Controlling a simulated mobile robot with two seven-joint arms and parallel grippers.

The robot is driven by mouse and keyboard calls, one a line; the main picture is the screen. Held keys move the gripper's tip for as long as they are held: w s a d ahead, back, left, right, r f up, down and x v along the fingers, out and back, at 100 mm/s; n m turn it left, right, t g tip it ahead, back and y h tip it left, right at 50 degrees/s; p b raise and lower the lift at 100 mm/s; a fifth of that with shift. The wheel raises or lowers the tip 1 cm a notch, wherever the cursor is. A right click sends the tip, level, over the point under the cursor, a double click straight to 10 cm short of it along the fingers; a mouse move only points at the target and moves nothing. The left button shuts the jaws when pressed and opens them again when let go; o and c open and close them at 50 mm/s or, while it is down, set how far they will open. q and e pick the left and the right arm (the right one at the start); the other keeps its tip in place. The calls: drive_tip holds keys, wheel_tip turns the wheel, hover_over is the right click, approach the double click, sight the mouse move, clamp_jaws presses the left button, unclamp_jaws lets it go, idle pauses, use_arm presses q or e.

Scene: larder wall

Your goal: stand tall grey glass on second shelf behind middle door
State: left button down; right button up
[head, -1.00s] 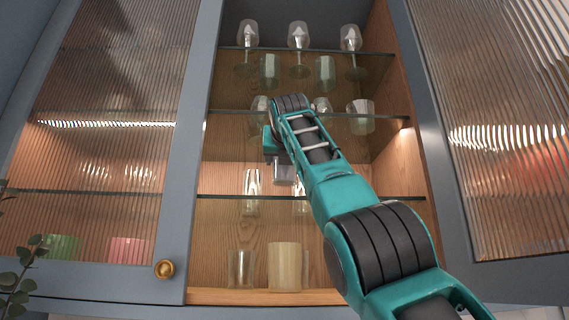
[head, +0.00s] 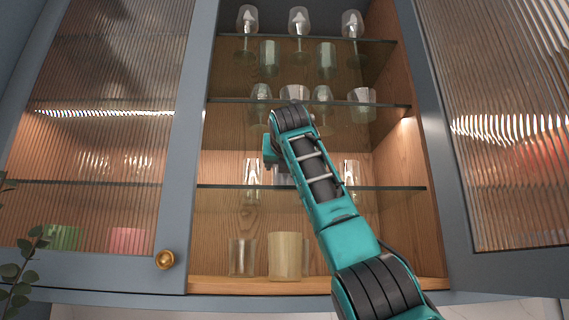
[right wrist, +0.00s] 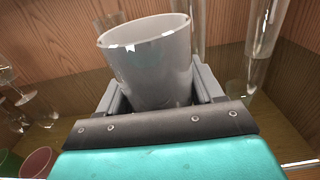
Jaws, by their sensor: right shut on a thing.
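My right gripper (right wrist: 155,88) is shut on a grey glass (right wrist: 158,65), which stands up from the jaws, slightly tilted in the right wrist view. In the head view my right arm reaches into the open middle bay, and the gripper (head: 282,177) is just above the glass shelf (head: 225,187), second level from the bottom. Two clear tall glasses are at that shelf, one to the left (head: 251,173) and one to the right (head: 351,172). Whether the held glass touches the shelf cannot be told; the wrist hides its base. My left gripper is not in view.
Short glasses (head: 361,108) stand on the shelf above, with stemmed glasses (head: 299,22) higher up. A cream tumbler (head: 286,256) and a clear glass (head: 242,257) stand on the cabinet floor. Ribbed glass doors (head: 100,120) flank the bay; the left one has a brass knob (head: 165,260).

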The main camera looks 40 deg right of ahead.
drive_tip(key=shift+f, duration=0.1)
drive_tip(key=o, duration=1.3)
drive_tip(key=shift+o, duration=0.2)
drive_tip(key=shift+r, duration=0.2)
drive_tip(key=b+v, duration=0.4)
drive_tip(key=v, duration=0.8)
